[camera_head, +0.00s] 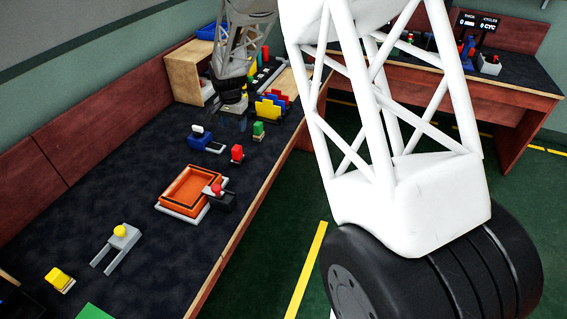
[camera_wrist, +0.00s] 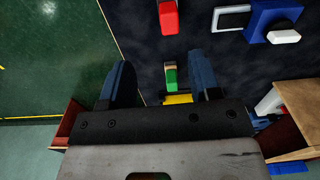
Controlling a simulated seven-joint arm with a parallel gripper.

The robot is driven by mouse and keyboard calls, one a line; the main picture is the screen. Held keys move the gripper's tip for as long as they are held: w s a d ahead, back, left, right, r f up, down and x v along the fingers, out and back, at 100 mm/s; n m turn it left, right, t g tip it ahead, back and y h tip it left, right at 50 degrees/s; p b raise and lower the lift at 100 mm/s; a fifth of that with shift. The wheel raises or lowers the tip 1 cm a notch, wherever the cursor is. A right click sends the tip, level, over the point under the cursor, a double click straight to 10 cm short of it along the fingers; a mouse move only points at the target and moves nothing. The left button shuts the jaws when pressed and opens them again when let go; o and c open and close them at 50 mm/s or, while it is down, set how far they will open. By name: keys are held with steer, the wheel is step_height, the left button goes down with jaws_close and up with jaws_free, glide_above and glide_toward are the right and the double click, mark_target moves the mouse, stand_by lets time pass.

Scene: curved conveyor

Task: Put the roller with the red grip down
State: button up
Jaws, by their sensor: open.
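A small upright piece with a red grip (camera_head: 237,152) stands on the dark table, right of the middle. It matches the red piece (camera_wrist: 168,16) at the top of the wrist view, though its roller part is too small to make out. My gripper (camera_head: 230,121) is above the table, farther back than this piece. In the wrist view my gripper (camera_wrist: 162,78) has its two dark blue fingers wide apart with nothing held. A green-topped piece (camera_head: 258,129) is nearby and shows between the fingers in the wrist view (camera_wrist: 171,78).
A blue piece with a white top (camera_head: 198,139) stands left of the red one. An orange tray (camera_head: 166,203) lies nearer, with a red-knobbed dark tool (camera_head: 217,190) at its right edge. Yellow, blue and red pieces (camera_head: 268,107) stand behind. Bare table lies left of the tray.

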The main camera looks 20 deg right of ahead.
steer(key=s+r+n+t, duration=0.1)
steer(key=s+r+n, duration=0.1)
steer(key=s+r, duration=0.75)
steer(key=s+r+n, duration=0.2)
steer(key=s+r, duration=0.5)
steer(key=s, duration=0.5)
steer(key=s+r+n, duration=0.1)
steer(key=s+n, duration=0.1)
steer(key=s, duration=1)
steer(key=s+r+n+t, duration=0.1)
steer(key=s+n, duration=0.1)
steer(key=s, duration=1.1)
steer(key=shift+s+d+r, duration=0.15)
steer(key=shift+r, duration=0.2)
steer(key=shift+o, duration=0.4)
